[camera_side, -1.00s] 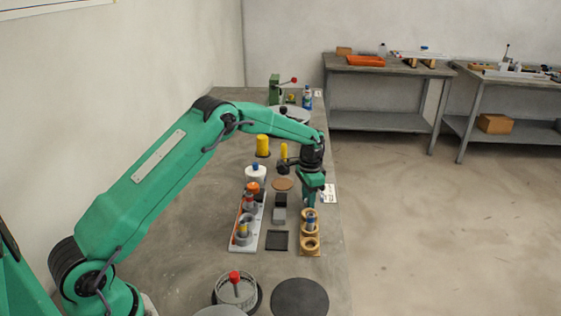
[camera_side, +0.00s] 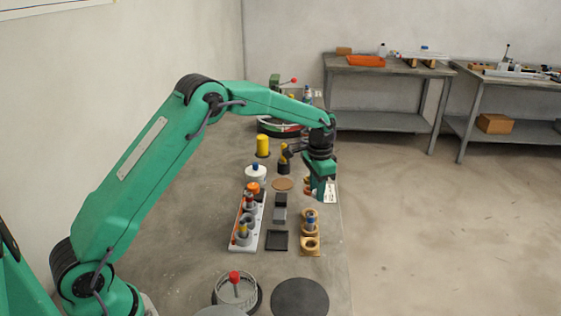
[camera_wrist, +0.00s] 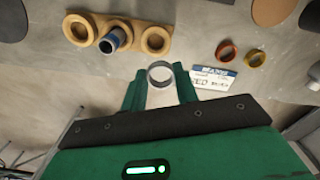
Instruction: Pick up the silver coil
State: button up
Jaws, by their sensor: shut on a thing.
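The silver coil (camera_wrist: 150,69) is a short, hollow metal ring in the wrist view, held between the two green fingers. My gripper (camera_wrist: 160,82) is shut on it. In the side view my gripper (camera_side: 323,198) hangs near the table's right edge, just beyond the wooden jig, and the coil cannot be made out there. In the wrist view the coil is clear of the jig.
The wooden jig (camera_wrist: 82,29) has a blue-topped cylinder (camera_wrist: 116,38) in its middle position. A red-orange ring (camera_wrist: 228,50) and an amber ring (camera_wrist: 256,57) lie beside a printed card (camera_wrist: 213,77). A white rack (camera_side: 247,242) with several parts stands left of the jig.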

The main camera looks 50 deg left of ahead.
jog(key=s+d+r, duration=0.2)
jog(key=d+r, duration=0.1)
jog(key=d, duration=0.2)
jog(key=shift+s+d+r, duration=0.15)
jog(key=shift+s+r, duration=0.1)
jog(key=shift+s, duration=0.05)
jog(key=shift+r, duration=0.2)
dwell(0.3)
jog(key=shift+r, duration=0.55)
jog(key=s+a+n, duration=0.2)
jog(key=s+a, duration=0.1)
jog(key=a, duration=0.3)
jog(key=s+a+n, duration=0.2)
jog(key=s+a, duration=0.2)
jog(key=a, duration=0.2)
jog(key=s+a+n, duration=0.2)
jog(key=s+a, duration=0.2)
jog(key=a, duration=0.3)
jog(key=shift+s+r, duration=0.15)
jog(key=shift+r, duration=0.25)
